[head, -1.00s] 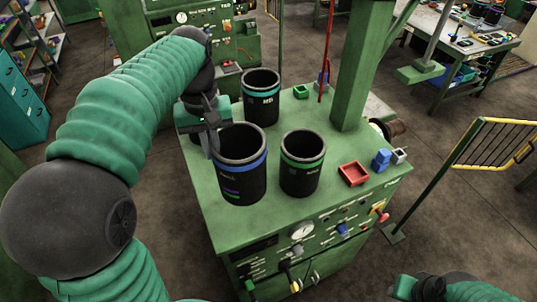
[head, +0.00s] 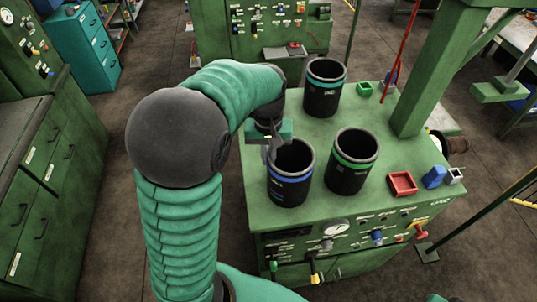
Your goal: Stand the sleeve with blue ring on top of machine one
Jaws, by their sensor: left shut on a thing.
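The sleeve with the blue ring (head: 290,188) is black, open at the top and upright. It is over the left front part of the green machine's top (head: 320,133); its base looks at or very near the surface, but I cannot tell if it touches. My left gripper (head: 274,150) is shut on its left rim. A sleeve with a green ring (head: 347,175) stands close to its right. A sleeve with a teal ring (head: 322,98) stands farther back. No number on the machine is readable. My right gripper is not in view.
A red tray (head: 402,184), a blue block (head: 434,177) and a small grey block (head: 454,175) sit at the right front of the top. A green tray (head: 364,89) and a green post (head: 422,90) are behind. The front panel has a gauge (head: 335,229) and knobs.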

